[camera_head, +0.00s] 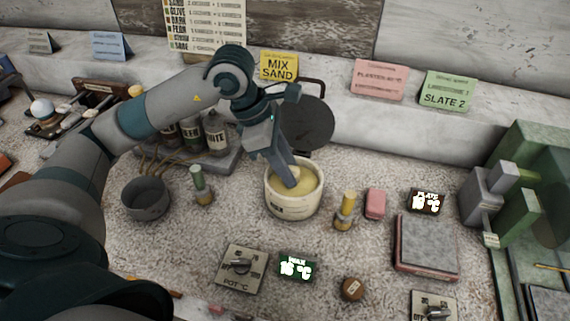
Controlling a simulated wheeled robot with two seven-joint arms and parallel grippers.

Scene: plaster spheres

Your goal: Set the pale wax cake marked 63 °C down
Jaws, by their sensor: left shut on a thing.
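My left gripper (290,180) reaches down into the mouth of a cream pot (292,209). It is shut on a small pale piece at its fingertips, which I take for the pale wax cake. The fingers cover most of it, and no 63 °C mark can be read. The pot holds a yellow mass (308,187); I cannot tell whether the piece touches it. My right gripper is not in view.
A green WAX display (297,267) lies in front.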

